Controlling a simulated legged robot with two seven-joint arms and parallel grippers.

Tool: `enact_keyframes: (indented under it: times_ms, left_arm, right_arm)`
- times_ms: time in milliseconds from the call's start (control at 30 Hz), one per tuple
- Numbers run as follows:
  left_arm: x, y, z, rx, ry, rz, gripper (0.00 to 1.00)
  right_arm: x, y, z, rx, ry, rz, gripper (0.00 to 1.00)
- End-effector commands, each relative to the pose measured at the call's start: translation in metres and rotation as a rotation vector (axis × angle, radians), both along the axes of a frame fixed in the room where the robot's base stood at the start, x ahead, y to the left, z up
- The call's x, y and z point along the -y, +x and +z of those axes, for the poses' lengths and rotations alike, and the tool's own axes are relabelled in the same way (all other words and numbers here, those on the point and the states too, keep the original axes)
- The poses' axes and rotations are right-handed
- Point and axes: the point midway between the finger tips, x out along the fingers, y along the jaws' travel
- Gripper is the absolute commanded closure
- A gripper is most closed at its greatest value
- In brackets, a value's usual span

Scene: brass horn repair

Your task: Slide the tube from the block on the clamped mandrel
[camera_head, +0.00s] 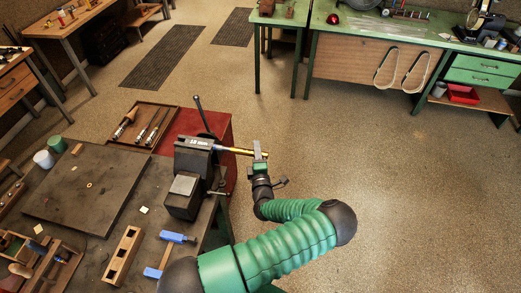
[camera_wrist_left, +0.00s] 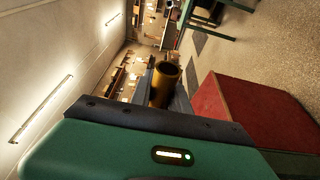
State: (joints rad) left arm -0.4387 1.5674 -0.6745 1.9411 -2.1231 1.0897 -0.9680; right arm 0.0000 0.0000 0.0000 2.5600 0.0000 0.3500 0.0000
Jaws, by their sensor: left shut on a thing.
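The brass tube (camera_head: 238,151) lies about level in line with the vise (camera_head: 195,155) at the bench's right edge; its left end is close to the vise jaws. My left gripper (camera_head: 260,155) is shut on the tube's right end, out beyond the bench edge. In the left wrist view the tube's open round end (camera_wrist_left: 165,84) shows above my green gripper body. A wooden block (camera_head: 123,257) with openings lies on the bench front. My right gripper is out of view.
A dark board (camera_head: 85,188), a blue-ended tool (camera_head: 172,237) and a wooden rack (camera_head: 45,262) are on the bench. A tray of tools (camera_head: 143,126) and a red cabinet (camera_head: 215,128) stand behind the vise. Floor right of the bench is clear.

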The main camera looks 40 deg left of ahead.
Motion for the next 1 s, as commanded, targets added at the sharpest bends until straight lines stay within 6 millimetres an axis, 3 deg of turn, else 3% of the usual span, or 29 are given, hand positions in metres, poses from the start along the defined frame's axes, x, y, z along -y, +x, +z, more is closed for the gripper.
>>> enact_keyframes:
  times_ms: [767,800,1000]
  left_arm:
    - [-0.018,-0.011,0.000,0.000,0.000,-0.001,1.00]
    - [-0.018,-0.011,0.000,0.000,0.000,-0.001,0.77]
    - [-0.018,-0.011,0.000,0.000,0.000,-0.001,0.53]
  right_arm:
    - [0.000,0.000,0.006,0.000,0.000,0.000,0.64]
    - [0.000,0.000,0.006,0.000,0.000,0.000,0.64]
    - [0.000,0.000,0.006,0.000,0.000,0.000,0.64]
